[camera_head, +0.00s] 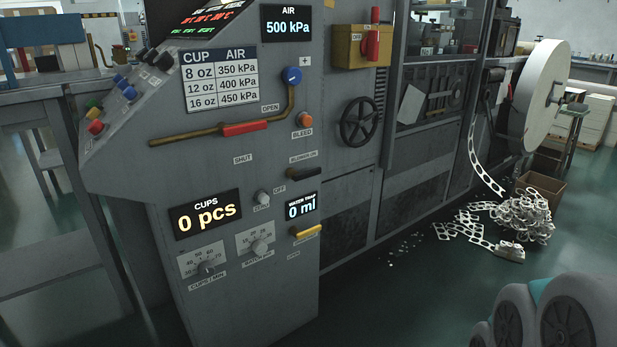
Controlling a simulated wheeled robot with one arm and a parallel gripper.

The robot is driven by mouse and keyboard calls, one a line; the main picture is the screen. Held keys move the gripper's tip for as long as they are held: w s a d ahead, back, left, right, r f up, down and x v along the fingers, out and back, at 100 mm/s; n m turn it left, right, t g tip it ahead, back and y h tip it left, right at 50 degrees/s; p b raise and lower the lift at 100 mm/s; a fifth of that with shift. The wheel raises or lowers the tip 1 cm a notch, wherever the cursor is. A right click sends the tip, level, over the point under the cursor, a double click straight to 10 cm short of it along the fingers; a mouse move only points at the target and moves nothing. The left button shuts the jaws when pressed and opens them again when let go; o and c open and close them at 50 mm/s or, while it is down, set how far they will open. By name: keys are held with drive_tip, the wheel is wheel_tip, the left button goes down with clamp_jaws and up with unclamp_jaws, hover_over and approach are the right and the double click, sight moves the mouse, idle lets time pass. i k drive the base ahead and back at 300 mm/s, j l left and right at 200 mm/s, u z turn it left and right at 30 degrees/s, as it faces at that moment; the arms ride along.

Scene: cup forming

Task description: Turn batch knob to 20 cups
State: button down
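The batch knob (259,247) is a small light-grey knob on a pale scale plate (243,242), low on the grey control panel. The scale has small numbers along its top, among them what looks like 20. The print and the knob's pointer are too small to read surely. The label below the plate seems to begin with "BATCH". A grey arm part of mine (565,318) shows at the bottom right, well away from the knob. My gripper is not in view.
A similar cups-per-minute knob (207,268) sits left of it. The CUPS display (205,215) reads 0 pcs. Floor before the panel is clear.

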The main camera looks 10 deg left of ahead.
sight(260, 248)
drive_tip(key=u, duration=1.3)
